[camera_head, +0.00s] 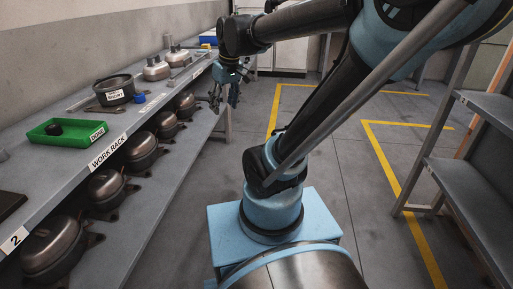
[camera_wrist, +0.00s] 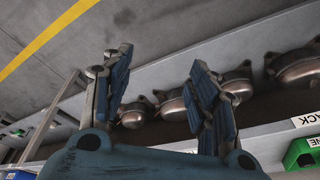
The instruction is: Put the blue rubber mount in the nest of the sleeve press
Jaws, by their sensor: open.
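A small blue piece (camera_head: 139,98), which looks like the blue rubber mount, sits on the upper shelf beside a dark round pot (camera_head: 114,89) with a white label. My gripper (camera_head: 224,96) hangs over the aisle, to the right of the shelf edge and apart from the blue piece. In the wrist view its two fingers (camera_wrist: 157,75) are spread wide with nothing between them. I cannot pick out the sleeve press or its nest for sure in either view.
A green tray (camera_head: 47,139) marked DONE holds a dark round piece (camera_head: 54,129). Silver housings (camera_head: 156,70) stand farther back on the shelf. Several compressors (camera_head: 140,150) fill the lower shelf. A grey rack (camera_head: 470,185) stands at the right.

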